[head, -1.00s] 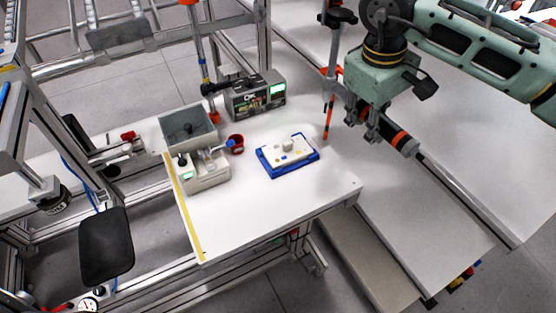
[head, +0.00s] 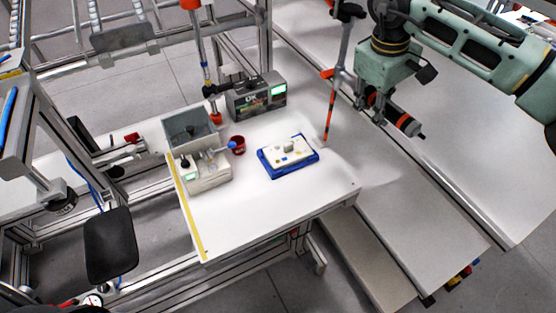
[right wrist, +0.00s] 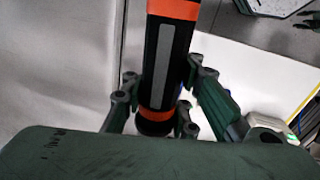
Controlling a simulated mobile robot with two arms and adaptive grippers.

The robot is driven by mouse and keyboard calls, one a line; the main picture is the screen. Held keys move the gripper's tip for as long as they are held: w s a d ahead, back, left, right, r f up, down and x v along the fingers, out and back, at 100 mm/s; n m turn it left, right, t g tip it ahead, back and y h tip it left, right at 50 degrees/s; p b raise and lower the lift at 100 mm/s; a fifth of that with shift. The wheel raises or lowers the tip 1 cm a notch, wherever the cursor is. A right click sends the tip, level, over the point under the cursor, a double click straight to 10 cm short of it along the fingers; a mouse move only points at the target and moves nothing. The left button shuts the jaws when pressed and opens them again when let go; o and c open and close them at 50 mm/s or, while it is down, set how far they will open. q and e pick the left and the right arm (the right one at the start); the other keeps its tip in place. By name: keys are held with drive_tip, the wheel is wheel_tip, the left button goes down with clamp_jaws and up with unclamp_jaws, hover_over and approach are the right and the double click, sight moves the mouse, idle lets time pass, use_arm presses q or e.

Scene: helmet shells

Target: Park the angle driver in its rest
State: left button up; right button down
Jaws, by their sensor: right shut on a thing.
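The angle driver (head: 408,124) is a dark cylindrical tool with orange bands. My right gripper (head: 374,104) is shut on it and holds it at the far right side of the white table, over the pale strip beyond its edge. In the right wrist view the driver's black body with a grey strip (right wrist: 165,62) lies between the fingers. A thin grey stand with orange parts (head: 341,62) rises just left of my right gripper; I cannot tell if it is the driver's rest. My left gripper is not in view.
An orange-tipped rod (head: 331,115) stands near the table's right side. The table's front is clear.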

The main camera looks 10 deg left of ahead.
drive_tip(key=shift+s+a, duration=0.1)
drive_tip(key=shift+a, duration=0.05)
drive_tip(key=c, duration=0.6)
unclamp_jaws()
drive_tip(key=shift+o, duration=0.2)
wheel_tip(320, 180, up, 11)
drive_tip(key=s+a+p, duration=0.1)
drive_tip(key=p, duration=0.7)
drive_tip(key=shift+s+a, duration=0.15)
idle(0.5)
drive_tip(key=shift+f, duration=0.15)
